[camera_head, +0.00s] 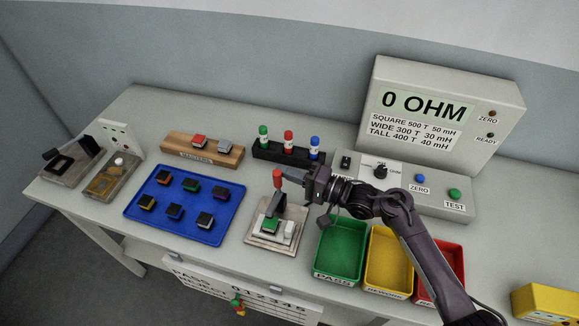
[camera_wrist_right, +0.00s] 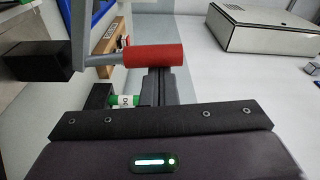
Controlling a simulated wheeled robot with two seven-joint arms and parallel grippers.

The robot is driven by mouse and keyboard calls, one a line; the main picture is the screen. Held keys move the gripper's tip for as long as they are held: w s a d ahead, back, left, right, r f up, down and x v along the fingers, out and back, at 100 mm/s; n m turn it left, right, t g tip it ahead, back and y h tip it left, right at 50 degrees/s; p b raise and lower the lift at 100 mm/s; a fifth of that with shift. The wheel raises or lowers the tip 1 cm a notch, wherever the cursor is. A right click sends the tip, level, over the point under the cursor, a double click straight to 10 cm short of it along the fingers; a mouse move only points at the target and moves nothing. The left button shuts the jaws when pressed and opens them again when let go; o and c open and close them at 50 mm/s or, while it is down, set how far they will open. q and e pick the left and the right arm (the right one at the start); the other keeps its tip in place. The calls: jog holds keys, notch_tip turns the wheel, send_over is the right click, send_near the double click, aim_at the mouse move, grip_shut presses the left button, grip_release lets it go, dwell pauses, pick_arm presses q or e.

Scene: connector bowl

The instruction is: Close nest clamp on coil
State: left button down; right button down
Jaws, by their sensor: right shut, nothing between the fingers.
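The nest clamp stands on a pale base (camera_head: 259,241), its red handle (camera_head: 277,179) upright on a grey lever. The red handle also shows large in the right wrist view (camera_wrist_right: 152,55), across the far end of my fingers. A coil with a green part (camera_head: 270,225) sits in the nest below the lever. My right gripper (camera_head: 285,174) is shut and empty, its tips beside the top of the red handle; whether they touch it I cannot tell. My left gripper is not in view.
A blue tray (camera_head: 150,214) with several coils lies left of the nest. Behind stand a wooden masters block (camera_head: 177,149) and a black rack (camera_head: 262,152) with coloured markers. Green (camera_head: 326,279), yellow and red bins are to the right. The tester (camera_head: 400,70) stands at the back right.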

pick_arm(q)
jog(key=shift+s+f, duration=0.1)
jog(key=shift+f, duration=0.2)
pick_arm(e)
jog(key=shift+s+a+f+n+y, duration=0.15)
jog(key=shift+s+a+n, duration=0.1)
jog(key=shift+s+n, duration=0.6)
jog(key=shift+s+a+r+n+y, duration=0.15)
jog(key=shift+s+n, duration=0.3)
jog(key=shift+n, duration=0.7)
jog(key=shift+f, duration=0.1)
jog(key=shift+s, duration=0.1)
